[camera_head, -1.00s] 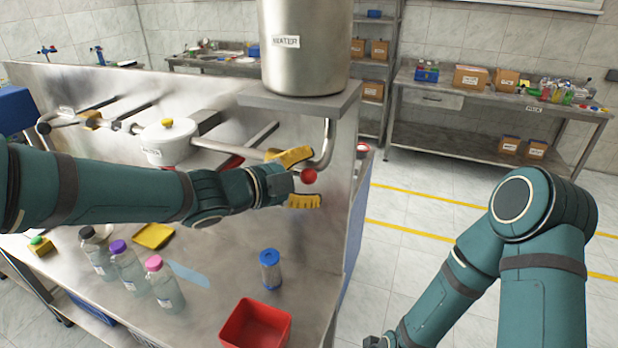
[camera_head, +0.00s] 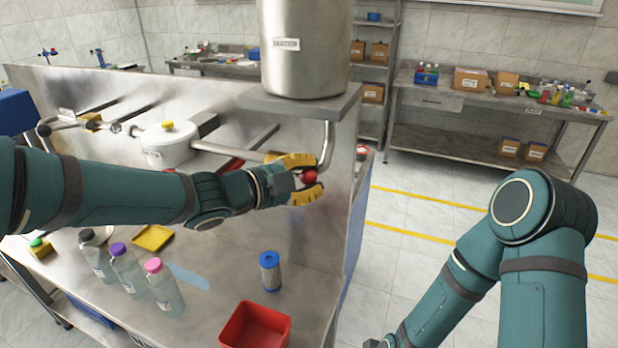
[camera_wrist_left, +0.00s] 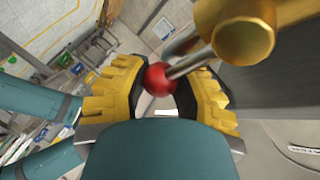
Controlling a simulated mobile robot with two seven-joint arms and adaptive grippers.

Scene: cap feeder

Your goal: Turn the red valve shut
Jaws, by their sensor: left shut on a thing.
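The red valve shows as a round red knob (camera_head: 309,176) below the pipe under the large steel tank. My left gripper (camera_head: 306,178) is closed around it, one yellow finger above and one below. In the left wrist view the red knob (camera_wrist_left: 160,78) sits between the two yellow fingers (camera_wrist_left: 158,88), at the end of a thin metal rod beside a brass-coloured pipe fitting (camera_wrist_left: 243,38). Most of the valve's body is hidden in the head view by my gripper.
The steel tank (camera_head: 305,45) stands on a shelf (camera_head: 300,100) above the valve. The floor at right is clear.

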